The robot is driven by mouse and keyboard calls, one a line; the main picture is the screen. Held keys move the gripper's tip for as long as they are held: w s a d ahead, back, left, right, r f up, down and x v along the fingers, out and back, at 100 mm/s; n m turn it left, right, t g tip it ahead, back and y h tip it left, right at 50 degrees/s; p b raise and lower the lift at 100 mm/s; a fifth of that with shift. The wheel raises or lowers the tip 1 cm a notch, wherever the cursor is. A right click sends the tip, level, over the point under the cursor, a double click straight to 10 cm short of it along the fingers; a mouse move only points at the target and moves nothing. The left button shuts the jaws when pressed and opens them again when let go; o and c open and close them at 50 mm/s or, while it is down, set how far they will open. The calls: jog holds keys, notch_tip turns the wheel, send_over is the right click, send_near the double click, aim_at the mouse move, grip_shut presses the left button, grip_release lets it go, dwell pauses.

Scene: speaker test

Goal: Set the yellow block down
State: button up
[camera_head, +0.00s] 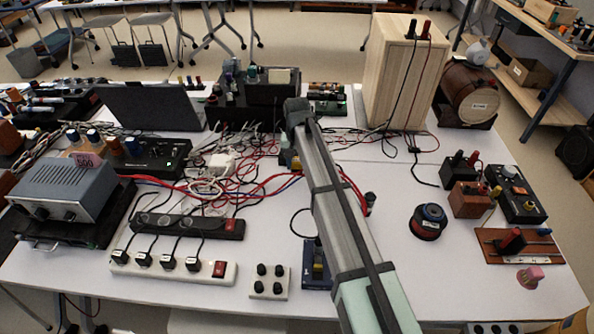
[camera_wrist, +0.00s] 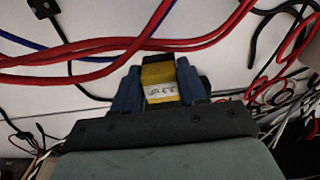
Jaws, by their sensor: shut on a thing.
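The yellow block (camera_wrist: 160,76) has a dark top end and a white label with dark writing. In the wrist view it sits upright between the two blue fingers of my gripper (camera_wrist: 159,86), which is shut on it. Red cables pass just beyond the block over the white table. I cannot tell whether the block touches the table or the cables. In the head view my arm covers most of the gripper, and only a small dark and yellowish part shows beside the arm, near the cable tangle.
The white table (camera_head: 270,222) is crowded. Red and white cables (camera_head: 250,185) tangle left of my arm. A power strip (camera_head: 172,268) lies front left, and a wooden speaker box (camera_head: 400,75) stands back right. A round dark coil (camera_head: 428,222) stands right. Bare table shows between arm and coil.

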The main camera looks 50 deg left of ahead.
aim_at(297, 170)
jog(key=shift+f, duration=1.85)
jog(key=shift+f, duration=0.15)
jog(key=o, duration=1)
jog(key=shift+o, duration=0.2)
notch_tip(297, 170, up, 12)
jog(key=shift+r, duration=0.2)
